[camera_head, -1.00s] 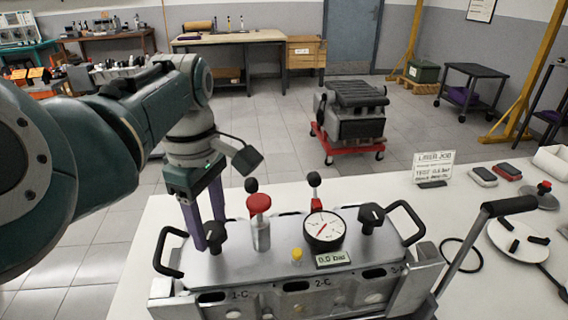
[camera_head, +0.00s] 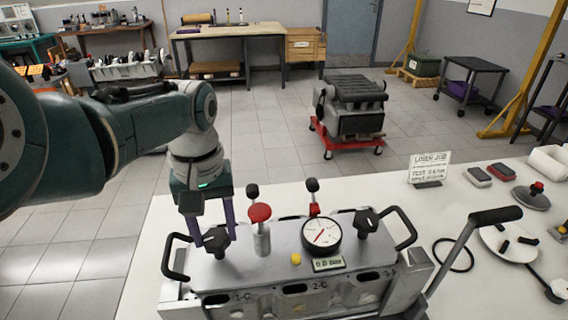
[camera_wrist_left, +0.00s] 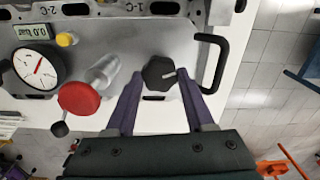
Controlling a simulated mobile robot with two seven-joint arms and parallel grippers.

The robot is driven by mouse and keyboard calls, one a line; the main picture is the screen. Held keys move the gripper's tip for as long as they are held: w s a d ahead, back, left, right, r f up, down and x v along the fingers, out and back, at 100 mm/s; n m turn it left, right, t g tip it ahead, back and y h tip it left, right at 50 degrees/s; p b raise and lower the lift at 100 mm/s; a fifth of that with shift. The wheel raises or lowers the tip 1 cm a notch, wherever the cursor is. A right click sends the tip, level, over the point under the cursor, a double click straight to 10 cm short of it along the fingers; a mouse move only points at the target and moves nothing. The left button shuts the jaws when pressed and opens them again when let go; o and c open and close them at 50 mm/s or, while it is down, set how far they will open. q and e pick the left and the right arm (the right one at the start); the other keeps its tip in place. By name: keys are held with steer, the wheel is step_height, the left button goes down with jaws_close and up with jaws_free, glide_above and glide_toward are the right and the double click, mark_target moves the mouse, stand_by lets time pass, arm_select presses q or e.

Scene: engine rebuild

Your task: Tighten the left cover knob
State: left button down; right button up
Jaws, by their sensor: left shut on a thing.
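The left cover knob (camera_head: 215,240) is a black lobed knob on the left end of the grey metal cover (camera_head: 282,262). My left gripper (camera_head: 212,237) comes down from above with its two purple fingers on either side of this knob. In the left wrist view the gripper (camera_wrist_left: 157,80) is shut on the knob (camera_wrist_left: 158,73), one finger on each side. A matching black right knob (camera_head: 367,222) sits on the cover's right side. My right gripper is not in view.
Close to the held knob stands a red-capped valve (camera_head: 260,214). A dial gauge (camera_head: 321,233), a yellow cap (camera_head: 296,258) and black side handles (camera_head: 172,258) are also on the cover. A long lever (camera_head: 465,245) slants at the right.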

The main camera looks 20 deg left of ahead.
arm_select(q)
steer(key=m, duration=0.5)
steer(key=shift+m+p, duration=0.35)
steer(key=shift+m, duration=0.05)
steer(key=m, duration=1)
steer(key=shift+m, duration=0.4)
steer(key=m, duration=0.5)
steer(key=shift+m, duration=0.3)
steer(key=shift+d, duration=0.1)
steer(key=shift+c, duration=1.3)
jaws_free()
